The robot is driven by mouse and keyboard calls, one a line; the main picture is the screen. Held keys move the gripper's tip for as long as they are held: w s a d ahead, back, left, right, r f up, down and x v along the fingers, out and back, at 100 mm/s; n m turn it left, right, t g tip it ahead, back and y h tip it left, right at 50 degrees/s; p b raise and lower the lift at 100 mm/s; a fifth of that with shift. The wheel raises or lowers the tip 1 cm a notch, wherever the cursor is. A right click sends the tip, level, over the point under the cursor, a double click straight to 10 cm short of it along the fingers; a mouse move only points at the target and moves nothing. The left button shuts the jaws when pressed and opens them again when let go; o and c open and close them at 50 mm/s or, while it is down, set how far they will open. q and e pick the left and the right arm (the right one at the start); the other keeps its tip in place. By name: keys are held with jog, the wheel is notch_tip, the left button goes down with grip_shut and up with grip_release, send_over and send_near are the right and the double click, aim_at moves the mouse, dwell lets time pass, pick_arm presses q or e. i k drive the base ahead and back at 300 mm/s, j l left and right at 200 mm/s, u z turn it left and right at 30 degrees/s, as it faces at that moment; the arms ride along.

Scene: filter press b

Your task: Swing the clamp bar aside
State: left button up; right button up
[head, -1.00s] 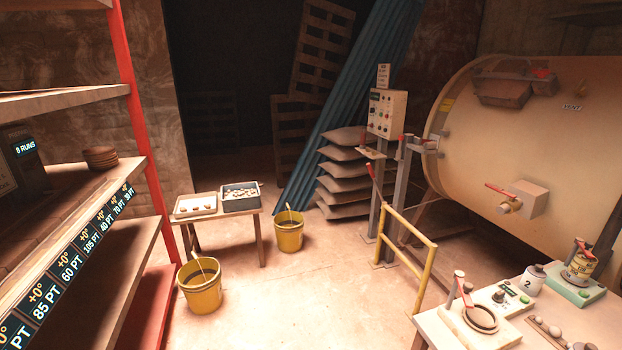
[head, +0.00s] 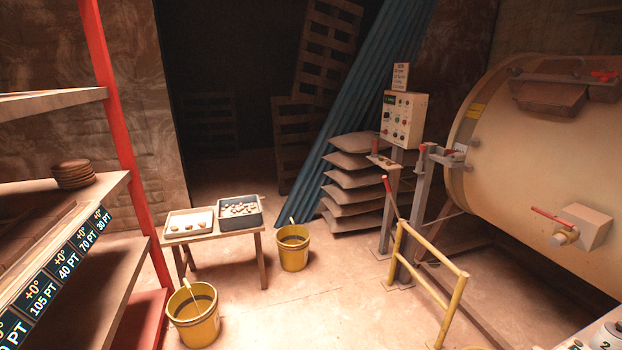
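Neither of my grippers shows in the head view. No part is clearly marked as the clamp bar, and I cannot tell which one it is. A grey bracket (head: 442,155) with a red-tipped upright stands on a post against the rim of the big cream drum (head: 540,150). A long red-tipped lever (head: 390,198) leans beside the post. A red-handled valve (head: 562,228) sits low on the drum's face. A corner of the work bench (head: 596,332) shows at the bottom right, with a white pot (head: 608,338) cut off by the frame edge.
A yellow rail (head: 430,275) stands before the drum. A control box (head: 404,118) is on a post. Two yellow buckets (head: 293,248) (head: 193,315) and a low table (head: 215,238) with trays stand at centre-left. Shelving (head: 125,215) fills the left. Middle floor is clear.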

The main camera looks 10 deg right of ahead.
aim_at(577, 78)
jog(key=i+j+z, duration=0.1)
jog(key=i+z, duration=0.2)
jog(key=i, duration=0.5)
jog(key=i+z, duration=1.2)
jog(key=i+j+z, duration=0.1)
jog(key=i+z, duration=0.95)
jog(key=i, duration=0.15)
jog(key=i+u, duration=0.2)
jog(key=k+j, duration=0.05)
jog(key=k, duration=0.05)
